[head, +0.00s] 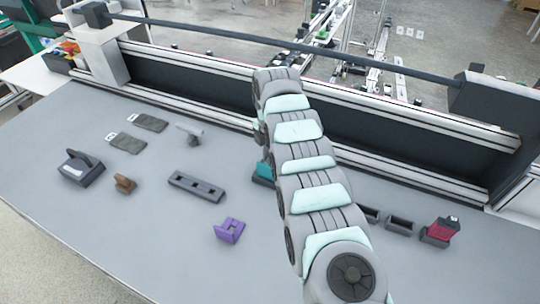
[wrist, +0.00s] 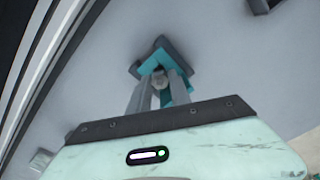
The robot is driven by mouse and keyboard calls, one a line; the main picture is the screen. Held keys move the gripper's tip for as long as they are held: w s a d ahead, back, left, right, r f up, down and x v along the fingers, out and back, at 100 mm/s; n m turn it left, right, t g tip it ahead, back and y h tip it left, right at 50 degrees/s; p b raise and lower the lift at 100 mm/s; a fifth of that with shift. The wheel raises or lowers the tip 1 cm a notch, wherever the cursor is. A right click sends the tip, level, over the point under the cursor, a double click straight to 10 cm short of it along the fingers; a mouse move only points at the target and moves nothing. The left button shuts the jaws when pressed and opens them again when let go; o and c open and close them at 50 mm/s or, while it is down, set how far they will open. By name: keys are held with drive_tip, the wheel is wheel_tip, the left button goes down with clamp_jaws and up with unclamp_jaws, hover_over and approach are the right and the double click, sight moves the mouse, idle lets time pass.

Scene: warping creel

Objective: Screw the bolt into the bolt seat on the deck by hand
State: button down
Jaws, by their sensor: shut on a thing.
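The bolt seat is a teal block on a dark grey base (wrist: 148,58), on the deck ahead of my fingers in the wrist view. Its teal side (head: 263,169) shows just left of my arm in the head view. My gripper (wrist: 160,88) is shut on a small grey bolt (wrist: 159,77); only its rounded end shows between the fingertips. The bolt is at the teal block, with teal around it. The bolt's lower part is hidden, so I cannot tell how deep it sits. In the head view my arm hides the gripper and bolt.
The grey deck (head: 150,230) holds a dark slotted bar (head: 196,186), a purple bracket (head: 230,230), a brown piece (head: 124,184), a handled grey block (head: 80,168) and a grey T-shaped piece (head: 190,134). A red item (head: 443,230) stands right. A rail (head: 200,68) bounds the back.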

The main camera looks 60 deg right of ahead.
drive_tip(key=shift+f+b, duration=0.35)
drive_tip(key=shift+f, duration=0.45)
drive_tip(key=shift+f, duration=0.2)
